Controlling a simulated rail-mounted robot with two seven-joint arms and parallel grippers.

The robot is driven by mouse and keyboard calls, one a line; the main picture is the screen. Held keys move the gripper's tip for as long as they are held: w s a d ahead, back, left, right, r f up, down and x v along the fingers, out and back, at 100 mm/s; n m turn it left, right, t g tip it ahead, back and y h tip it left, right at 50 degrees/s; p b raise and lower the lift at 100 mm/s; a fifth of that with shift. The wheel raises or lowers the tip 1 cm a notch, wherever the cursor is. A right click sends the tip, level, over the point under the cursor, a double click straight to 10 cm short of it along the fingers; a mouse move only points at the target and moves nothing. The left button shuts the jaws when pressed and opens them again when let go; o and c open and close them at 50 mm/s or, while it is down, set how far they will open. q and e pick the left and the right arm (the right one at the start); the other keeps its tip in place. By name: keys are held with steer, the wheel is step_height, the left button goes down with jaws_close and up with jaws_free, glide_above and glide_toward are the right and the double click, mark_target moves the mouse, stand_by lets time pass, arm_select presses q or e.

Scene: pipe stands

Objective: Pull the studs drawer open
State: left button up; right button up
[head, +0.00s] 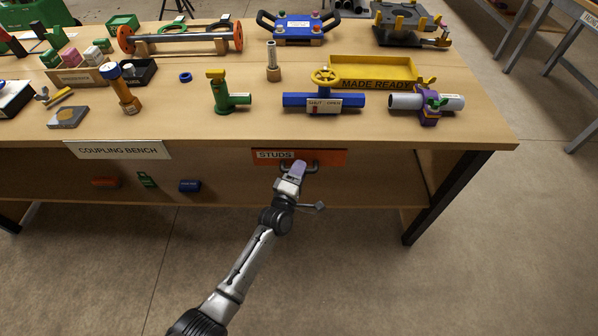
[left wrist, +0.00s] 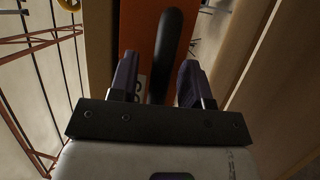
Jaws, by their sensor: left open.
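The studs drawer (head: 335,157) has an orange front marked STUDS, set under the bench top; it looks flush with the bench front. Its dark bar handle (head: 313,167) is partly hidden by my left gripper (head: 297,168), which is at the drawer front. In the left wrist view the orange drawer front (left wrist: 137,35) lies ahead, and the black handle (left wrist: 167,45) runs between the two purple fingers of my open left gripper (left wrist: 157,75), nearer the right finger. I cannot tell whether a finger touches it. My right gripper is not in view.
The bench top (head: 190,125) above carries a green fitting (head: 230,95), a blue pipe with a yellow handwheel (head: 325,101) and a purple-clamped pipe (head: 428,104). A COUPLING BENCH sign (head: 118,150) hangs left. The floor (head: 350,270) before the drawer is clear beside my arm.

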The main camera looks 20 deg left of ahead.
arm_select(q)
jaws_close()
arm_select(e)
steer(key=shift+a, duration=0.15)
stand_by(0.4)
